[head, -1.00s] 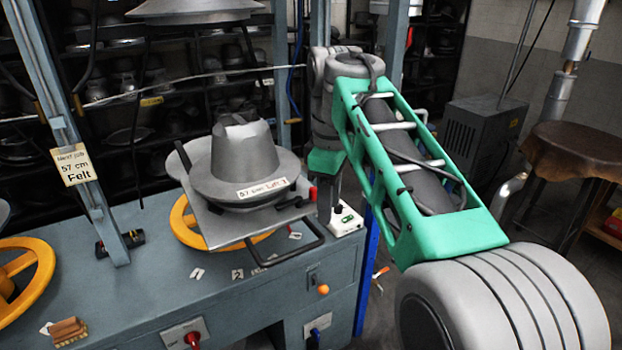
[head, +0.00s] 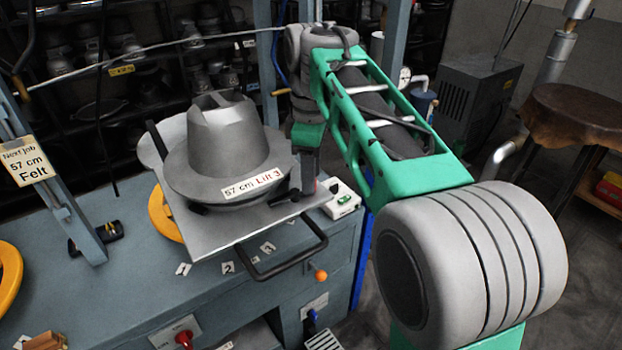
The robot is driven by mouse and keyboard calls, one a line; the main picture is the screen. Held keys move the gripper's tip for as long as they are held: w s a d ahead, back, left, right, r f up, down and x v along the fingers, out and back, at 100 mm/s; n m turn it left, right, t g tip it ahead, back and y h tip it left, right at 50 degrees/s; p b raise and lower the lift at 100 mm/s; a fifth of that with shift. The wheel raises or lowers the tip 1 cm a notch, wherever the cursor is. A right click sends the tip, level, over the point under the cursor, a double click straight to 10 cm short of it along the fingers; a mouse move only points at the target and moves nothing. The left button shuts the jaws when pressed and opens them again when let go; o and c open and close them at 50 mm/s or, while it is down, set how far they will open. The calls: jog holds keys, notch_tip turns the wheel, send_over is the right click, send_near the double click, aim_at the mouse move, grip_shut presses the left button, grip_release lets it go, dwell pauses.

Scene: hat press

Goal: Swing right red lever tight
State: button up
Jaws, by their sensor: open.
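A grey metal hat block labelled "57 cm Lift 3" (head: 215,135) sits on a tilted square plate (head: 225,235) above the blue-grey bench. A black lever (head: 157,143) stands up at the plate's left side. A dark clamp arm (head: 285,198) lies low at the plate's right edge. My gripper (head: 308,170) points down at the plate's right edge, close to this clamp. It is open; its fingertips are mostly hidden, and contact cannot be told.
A black loop handle (head: 285,262) juts from the plate's front. A white box with a green switch (head: 342,200) stands just right of my gripper. A red knob (head: 184,340) and an orange knob (head: 320,275) are on the bench front. A blue-grey post (head: 396,45) rises behind my arm.

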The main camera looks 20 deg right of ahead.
jog(key=shift+f, duration=0.75)
jog(key=shift+c, duration=0.4)
grip_shut()
